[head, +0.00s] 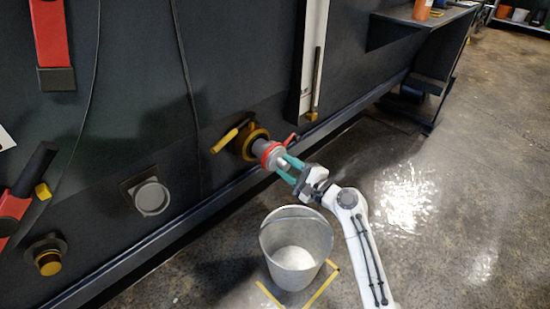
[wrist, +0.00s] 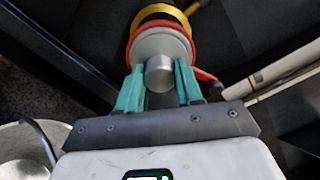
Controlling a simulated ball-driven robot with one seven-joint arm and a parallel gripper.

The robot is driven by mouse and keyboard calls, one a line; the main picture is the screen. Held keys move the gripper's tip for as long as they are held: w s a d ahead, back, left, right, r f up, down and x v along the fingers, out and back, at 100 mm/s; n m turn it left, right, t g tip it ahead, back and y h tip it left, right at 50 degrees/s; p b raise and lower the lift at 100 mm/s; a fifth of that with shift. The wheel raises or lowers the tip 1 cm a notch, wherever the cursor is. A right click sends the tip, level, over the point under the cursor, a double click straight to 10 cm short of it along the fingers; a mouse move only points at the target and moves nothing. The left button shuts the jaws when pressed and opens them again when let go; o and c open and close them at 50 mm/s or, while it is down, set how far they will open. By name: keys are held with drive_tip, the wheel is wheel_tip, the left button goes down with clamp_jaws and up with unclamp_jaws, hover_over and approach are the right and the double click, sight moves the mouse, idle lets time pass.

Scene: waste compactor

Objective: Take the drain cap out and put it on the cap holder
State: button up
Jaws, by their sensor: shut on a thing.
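The drain cap (wrist: 159,46) is a grey disc with a round metal knob, at the end of a short grey pipe with a red ring and a yellow flange. In the head view the cap (head: 276,159) faces right, in line with the pipe; I cannot tell whether it is loose. My gripper (head: 288,167) has its teal fingers shut on the cap's knob, one on each side, also in the wrist view (wrist: 158,80). A round grey cup on a square plate, seemingly the cap holder (head: 151,197), is on the wall to the left and looks empty.
A metal bucket (head: 296,249) stands below the pipe inside yellow floor marks. A yellow lever (head: 229,137) and a red lever (head: 290,139) flank the drain. A brass fitting (head: 48,263) juts out at lower left. The floor at right is clear.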

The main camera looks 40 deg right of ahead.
drive_tip(key=shift+s, duration=0.45)
idle(0.5)
drive_tip(key=s, duration=0.6)
drive_tip(key=shift+s+p, duration=0.35)
drive_tip(key=shift+p, duration=0.05)
idle(1.0)
drive_tip(key=shift+d, duration=0.1)
idle(1.3)
